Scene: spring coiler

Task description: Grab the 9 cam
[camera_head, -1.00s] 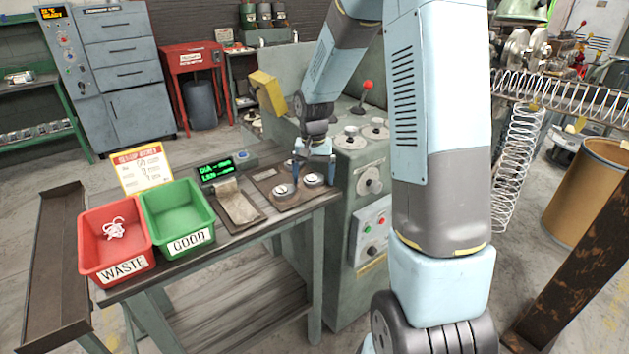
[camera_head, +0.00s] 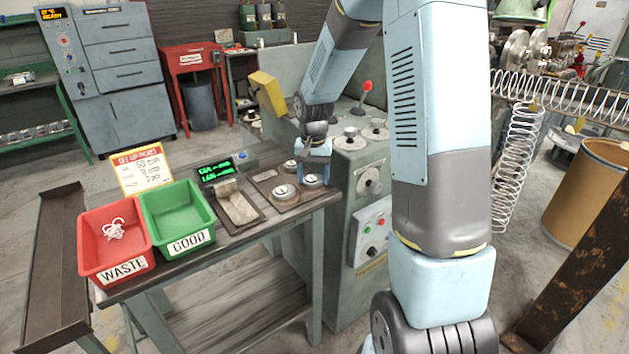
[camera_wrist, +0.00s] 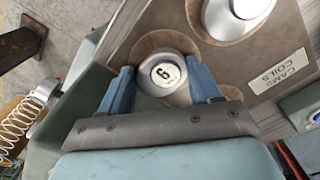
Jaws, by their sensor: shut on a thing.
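The cam (camera_wrist: 162,75) is a pale round disc with a dark number that reads as 9, or 6 the other way up. It sits between the two blue fingers of my gripper (camera_wrist: 160,66) in the wrist view, and my gripper is shut on it. In the head view my gripper (camera_head: 314,173) is low over the right end of the bench board, around the front right cam (camera_head: 311,180). The cam seems still at board level; I cannot tell whether it touches the board.
Another cam (camera_wrist: 236,15) lies close by on the brown board (camera_wrist: 205,50), beside a "CAMS COILS" label (camera_wrist: 278,74). To the left stand a green GOOD bin (camera_head: 176,213) and a red WASTE bin (camera_head: 113,245) with a white coil in it. The grey coiler machine (camera_head: 350,215) stands right of the bench.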

